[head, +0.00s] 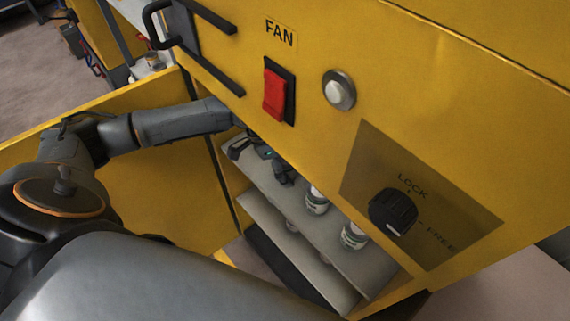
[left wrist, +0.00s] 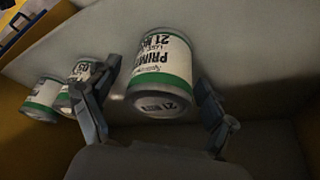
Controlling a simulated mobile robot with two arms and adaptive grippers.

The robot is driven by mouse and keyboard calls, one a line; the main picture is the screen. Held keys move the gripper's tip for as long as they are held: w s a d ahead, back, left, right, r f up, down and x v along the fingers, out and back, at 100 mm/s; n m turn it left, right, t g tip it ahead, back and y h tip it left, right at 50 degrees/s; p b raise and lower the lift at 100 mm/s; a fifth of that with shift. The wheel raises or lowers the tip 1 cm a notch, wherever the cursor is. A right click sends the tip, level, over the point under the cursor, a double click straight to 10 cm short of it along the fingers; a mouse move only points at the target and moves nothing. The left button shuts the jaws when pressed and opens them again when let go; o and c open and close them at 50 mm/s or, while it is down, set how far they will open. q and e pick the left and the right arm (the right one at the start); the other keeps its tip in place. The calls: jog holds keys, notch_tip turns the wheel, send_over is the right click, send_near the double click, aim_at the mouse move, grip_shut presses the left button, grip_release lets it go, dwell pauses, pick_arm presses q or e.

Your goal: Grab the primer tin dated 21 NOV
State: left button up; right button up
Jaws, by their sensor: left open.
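The primer tin (left wrist: 163,70) is white with a green band. Its label reads "PRIM…" and "21 N…", upside down in the left wrist view, with the last letters cut off by the curve. My left gripper (left wrist: 157,82) is open, with one finger on each side of this tin. I cannot tell whether either finger touches it. In the head view my left gripper (head: 272,163) reaches into the yellow cabinet, over the upper shelf, and largely hides what is at its fingers. My right gripper is not in view.
Other white and green tins (left wrist: 42,98) stand beside the left finger; two tins (head: 316,201) (head: 354,236) show on the upper shelf (head: 330,239). A lower shelf (head: 297,262) lies beneath. The cabinet front carries a red switch (head: 274,94) and a LOCK/FREE knob (head: 392,211). The yellow door (head: 170,205) is open.

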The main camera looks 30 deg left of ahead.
pick_arm(q)
jog(key=shift+w+d+f, duration=0.25)
jog(key=shift+d+f, duration=0.25)
jog(key=shift+f, duration=0.05)
jog(key=shift+c, duration=0.4)
jog(key=c, duration=1.4)
jog(key=shift+c, duration=0.2)
jog(key=shift+r, duration=0.15)
